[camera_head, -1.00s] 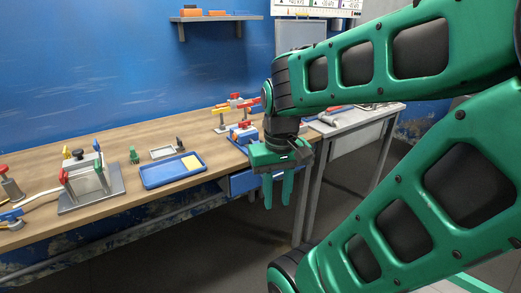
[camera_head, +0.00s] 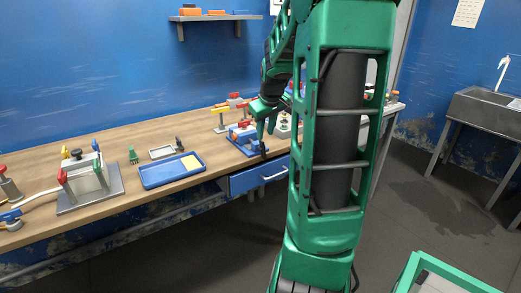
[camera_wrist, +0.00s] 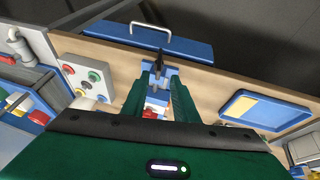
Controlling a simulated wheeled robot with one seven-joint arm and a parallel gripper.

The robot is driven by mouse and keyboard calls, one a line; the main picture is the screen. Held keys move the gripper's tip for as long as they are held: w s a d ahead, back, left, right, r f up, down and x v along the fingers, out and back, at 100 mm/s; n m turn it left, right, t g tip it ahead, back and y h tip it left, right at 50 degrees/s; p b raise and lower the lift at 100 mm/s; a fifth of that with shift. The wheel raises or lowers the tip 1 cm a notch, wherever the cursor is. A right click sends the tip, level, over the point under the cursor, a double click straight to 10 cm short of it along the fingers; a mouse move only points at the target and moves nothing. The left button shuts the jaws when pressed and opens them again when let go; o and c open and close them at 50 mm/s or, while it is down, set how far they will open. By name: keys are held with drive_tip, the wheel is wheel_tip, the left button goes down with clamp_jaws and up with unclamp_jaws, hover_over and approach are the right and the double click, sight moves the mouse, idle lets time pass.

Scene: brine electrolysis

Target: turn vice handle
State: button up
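The blue vice (camera_head: 243,136) stands at the front edge of the wooden bench, above the drawer. Its dark handle (camera_head: 263,149) is at its front, partly in shadow. My gripper (camera_head: 266,132) is just above and right of the vice, pointing down, with green fingers apart. In the wrist view the vice (camera_wrist: 159,92) shows between the two open fingers of my gripper (camera_wrist: 160,72). The dark handle (camera_wrist: 158,62) stands out just past the fingertips there. I cannot tell whether the fingers touch anything.
A blue drawer (camera_head: 258,177) with a metal handle is below the vice. A blue tray (camera_head: 172,170) with a yellow pad lies to the left. A control box (camera_wrist: 88,77) with coloured buttons sits beside the vice. My own arm hides the bench's right part.

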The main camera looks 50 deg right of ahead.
sight(262, 153)
drive_tip(key=x, duration=1)
drive_tip(key=shift+w+d+f, duration=0.2)
drive_tip(key=shift+w+f, duration=0.05)
drive_tip(key=shift+f, duration=0.05)
drive_tip(key=shift+c, duration=0.4)
clamp_jaws()
